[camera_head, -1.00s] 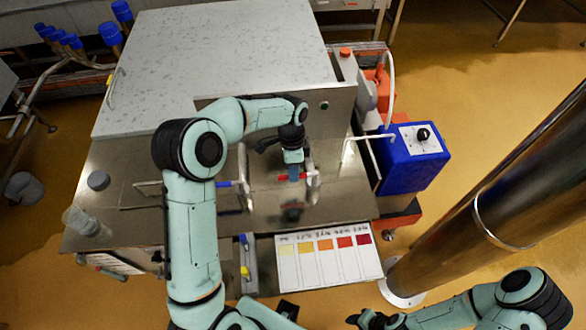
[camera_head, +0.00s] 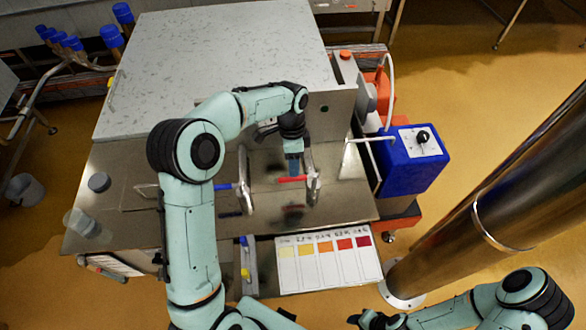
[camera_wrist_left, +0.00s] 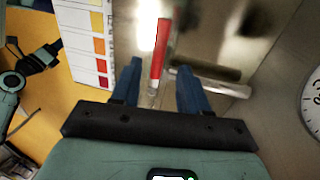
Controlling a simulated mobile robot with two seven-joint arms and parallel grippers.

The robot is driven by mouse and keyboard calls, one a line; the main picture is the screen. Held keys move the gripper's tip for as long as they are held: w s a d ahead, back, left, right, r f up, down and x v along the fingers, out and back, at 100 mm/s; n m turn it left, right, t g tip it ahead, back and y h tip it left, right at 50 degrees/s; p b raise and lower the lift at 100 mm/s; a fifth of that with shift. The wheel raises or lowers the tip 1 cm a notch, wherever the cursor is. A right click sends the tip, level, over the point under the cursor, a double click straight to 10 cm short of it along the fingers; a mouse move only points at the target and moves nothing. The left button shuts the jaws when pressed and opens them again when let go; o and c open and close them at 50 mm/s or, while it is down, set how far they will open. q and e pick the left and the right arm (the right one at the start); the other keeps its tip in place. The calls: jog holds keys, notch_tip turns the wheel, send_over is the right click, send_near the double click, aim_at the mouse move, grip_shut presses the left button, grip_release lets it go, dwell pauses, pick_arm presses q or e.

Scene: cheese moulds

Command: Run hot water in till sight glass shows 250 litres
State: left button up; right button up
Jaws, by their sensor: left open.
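A red lever handle (camera_head: 292,179) sits on a metal tap pipe (camera_head: 314,183) above the steel top. My left gripper (camera_head: 293,168) is at this handle. In the left wrist view the red handle (camera_wrist_left: 158,50) lies in line with the gap between my open blue fingers (camera_wrist_left: 160,88), with space on both sides. A blue lever handle (camera_head: 222,187) is on a second tap to the left. My right gripper (camera_head: 366,319) is low at the bottom, far from the taps; its jaws are too small to read. I cannot make out a sight glass or its level.
A color chart (camera_head: 328,257) lies at the front edge. A blue box with a knob (camera_head: 412,158) stands right of the vat's grey lid (camera_head: 220,60). A steel column (camera_head: 490,215) rises at right. A round dial (camera_wrist_left: 313,98) shows at the wrist view's right edge.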

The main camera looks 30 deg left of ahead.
pick_arm(q)
jog(key=r, duration=0.3)
jog(key=shift+w+a+r, duration=0.1)
jog(key=shift+w+a, duration=0.1)
jog(key=shift+w, duration=0.1)
dwell(2.0)
